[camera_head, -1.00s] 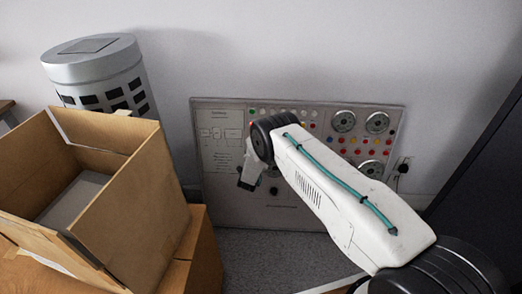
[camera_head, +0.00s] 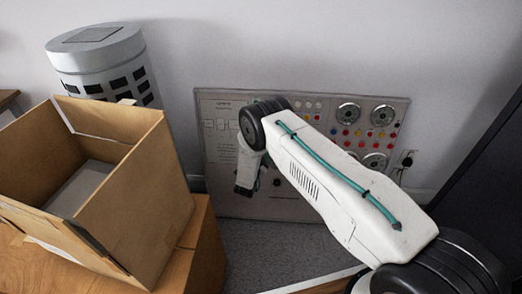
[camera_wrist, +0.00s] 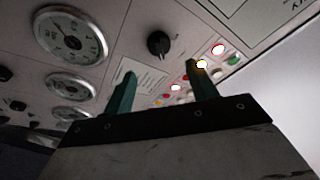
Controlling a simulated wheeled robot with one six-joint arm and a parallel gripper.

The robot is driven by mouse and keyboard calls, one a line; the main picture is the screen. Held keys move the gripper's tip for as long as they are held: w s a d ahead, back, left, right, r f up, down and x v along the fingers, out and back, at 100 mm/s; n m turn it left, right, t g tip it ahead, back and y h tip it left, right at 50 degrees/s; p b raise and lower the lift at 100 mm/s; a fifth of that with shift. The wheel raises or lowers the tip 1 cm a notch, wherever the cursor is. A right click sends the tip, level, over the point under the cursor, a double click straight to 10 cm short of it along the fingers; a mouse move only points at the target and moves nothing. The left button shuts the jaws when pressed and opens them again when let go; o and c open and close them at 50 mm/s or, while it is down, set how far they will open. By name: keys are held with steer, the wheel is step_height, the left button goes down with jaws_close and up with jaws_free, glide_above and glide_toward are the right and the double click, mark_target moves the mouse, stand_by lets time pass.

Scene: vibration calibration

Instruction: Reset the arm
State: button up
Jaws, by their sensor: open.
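My gripper shows in the wrist view (camera_wrist: 162,90) as two dark green fingers standing well apart with nothing between them. Beyond the fingers is the control panel (camera_wrist: 145,30), with round dials, a black knob (camera_wrist: 158,44) and lit red, white and yellow buttons. In the head view the same panel (camera_head: 215,165) leans against the wall. My white arm reaches across in front of it from the lower right and bends down at its far joint. The fingers are too small to make out there, and the arm hides the middle of the panel.
An open cardboard box (camera_head: 150,205) stands on another carton (camera_head: 205,250) at the left. A grey cylinder (camera_head: 100,55) stands behind it by the wall. A dark cabinet (camera_head: 490,190) is at the right. Grey floor (camera_head: 265,250) shows below the panel.

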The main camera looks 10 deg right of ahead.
stand_by(0.3)
steer(key=s+a+f+n+g+y, duration=0.4)
steer(key=f+n+g+y, duration=0.15)
steer(key=f, duration=0.35)
steer(key=s+a+r+n+g+y, duration=0.2)
steer(key=s+r+n+g, duration=0.3)
steer(key=r, duration=0.6)
steer(key=s+a+r+n+g+y, duration=0.1)
steer(key=s+a+r+g+y, duration=0.15)
steer(key=s+r, duration=0.65)
steer(key=s+d+r+n+g, duration=0.1)
steer(key=s+d+r+g, duration=0.1)
steer(key=s+r, duration=0.5)
steer(key=s+d+r+n+g, duration=0.1)
steer(key=s+d+r, duration=0.15)
steer(key=r, duration=0.75)
steer(key=s+d+r, duration=0.3)
steer(key=s+r, duration=0.4)
steer(key=s, duration=0.2)
steer(key=s+d+r+n+t, duration=0.1)
steer(key=s+d+r, duration=0.3)
steer(key=s+r, duration=0.3)
steer(key=s+d+r+h, duration=0.1)
steer(key=s+d+r, duration=0.3)
steer(key=s+r, duration=0.3)
steer(key=shift+s+r+t, duration=0.3)
steer(key=shift+s, duration=1.85)
